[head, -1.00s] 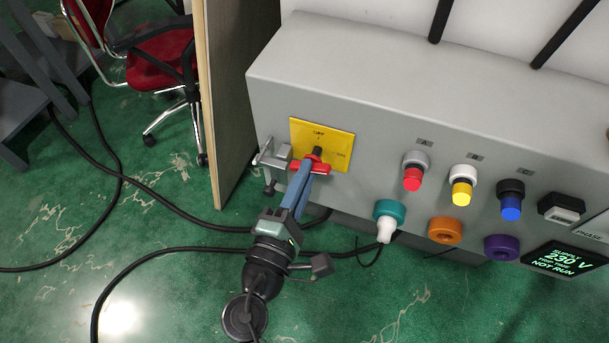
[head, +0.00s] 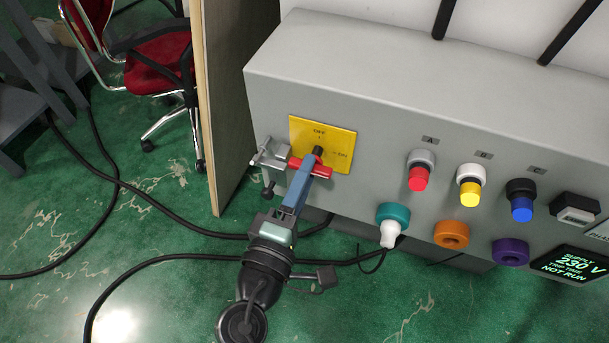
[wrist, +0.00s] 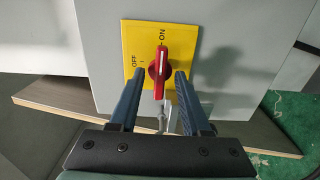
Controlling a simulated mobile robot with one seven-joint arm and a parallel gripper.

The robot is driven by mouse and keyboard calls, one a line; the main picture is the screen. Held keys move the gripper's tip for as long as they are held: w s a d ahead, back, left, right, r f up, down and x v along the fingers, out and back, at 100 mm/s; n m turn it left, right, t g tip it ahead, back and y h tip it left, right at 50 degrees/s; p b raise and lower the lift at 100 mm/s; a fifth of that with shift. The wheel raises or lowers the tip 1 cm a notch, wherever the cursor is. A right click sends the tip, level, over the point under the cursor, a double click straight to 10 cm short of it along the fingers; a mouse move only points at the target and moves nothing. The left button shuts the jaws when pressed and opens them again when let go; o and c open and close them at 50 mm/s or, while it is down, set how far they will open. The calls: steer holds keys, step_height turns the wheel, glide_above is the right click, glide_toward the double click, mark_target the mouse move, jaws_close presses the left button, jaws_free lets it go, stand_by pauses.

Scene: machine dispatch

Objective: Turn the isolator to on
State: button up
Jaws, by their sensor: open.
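The isolator is a red handle (head: 322,172) on a yellow plate (head: 342,140), at the left of the grey machine front. In the wrist view the handle (wrist: 160,66) lies along the line towards the ON mark at the top of the plate (wrist: 185,35), its white line pointing that way. The OFF mark is at the left there. My gripper (wrist: 161,76) is open, one blue finger on each side of the handle, with visible gaps. In the head view my gripper (head: 308,172) partly hides the handle.
A metal clamp (head: 271,155) sits just left of the plate. Red, yellow and blue plugs, coloured sockets and a display (head: 568,263) reading 230 V, NOT RUN are to the right. A wooden panel (head: 208,110) stands at left. Black cables (head: 190,223) cross the floor.

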steer(key=v, duration=1.3)
steer(key=shift+w+r, duration=0.1)
steer(key=shift+w, duration=0.05)
steer(key=w+d+r+m+t+y, duration=0.1)
steer(key=w+r+m+t, duration=0.1)
steer(key=w+r+m, duration=0.75)
steer(key=w+d+r+m+t+y, duration=0.15)
steer(key=w+r, duration=0.25)
steer(key=r, duration=1)
steer(key=s+d+r+m+t+y+p, duration=0.1)
steer(key=s+r+m+t+y, duration=0.2)
steer(key=r, duration=1)
steer(key=s+d+r+t+p, duration=0.15)
steer(key=s+r+t, duration=0.3)
steer(key=r, duration=0.85)
step_height(320, 180, up, 29)
steer(key=p, duration=2.9)
steer(key=shift+g, duration=0.4)
